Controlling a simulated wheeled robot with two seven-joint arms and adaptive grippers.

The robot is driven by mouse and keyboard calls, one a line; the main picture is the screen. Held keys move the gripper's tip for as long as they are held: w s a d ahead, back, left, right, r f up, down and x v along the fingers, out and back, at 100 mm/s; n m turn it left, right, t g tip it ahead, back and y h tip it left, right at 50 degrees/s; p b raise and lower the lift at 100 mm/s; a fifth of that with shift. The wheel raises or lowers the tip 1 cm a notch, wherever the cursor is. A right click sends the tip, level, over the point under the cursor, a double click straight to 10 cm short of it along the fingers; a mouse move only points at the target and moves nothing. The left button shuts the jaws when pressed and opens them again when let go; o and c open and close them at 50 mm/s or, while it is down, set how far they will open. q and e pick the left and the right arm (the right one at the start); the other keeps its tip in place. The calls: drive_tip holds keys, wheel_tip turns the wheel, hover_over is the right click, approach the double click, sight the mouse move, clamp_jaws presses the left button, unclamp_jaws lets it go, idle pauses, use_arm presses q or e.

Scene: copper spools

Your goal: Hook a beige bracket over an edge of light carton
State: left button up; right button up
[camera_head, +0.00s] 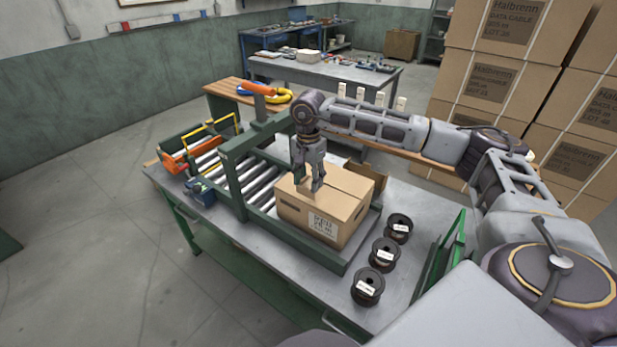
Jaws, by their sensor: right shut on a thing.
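The light carton (349,218) is a closed tan box with a printed label, standing on the green-framed table at the end of the roller conveyor. My right gripper (311,188) points down at the carton's top, near its left part. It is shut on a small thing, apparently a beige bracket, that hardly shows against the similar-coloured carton. I cannot tell whether this thing touches the carton's edge. Several small beige upright pieces (342,90) stand in a row behind my right forearm, their lower parts partly hidden. My left gripper is not in view.
Three dark spools (368,287) stand in a row right of the carton. A green frame (234,170) spans the rollers (262,184) on the left. Big stacked cartons (500,80) rise at the back right.

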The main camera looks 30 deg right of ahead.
drive_tip(key=shift+f+b, duration=0.35)
drive_tip(key=shift+f, duration=0.75)
drive_tip(key=shift+f+b, duration=1.45)
drive_tip(key=shift+f, duration=0.35)
drive_tip(key=o, duration=0.9)
drive_tip(key=shift+r, duration=0.15)
wheel_tip(320, 180, up, 12)
drive_tip(key=shift+f, duration=0.15)
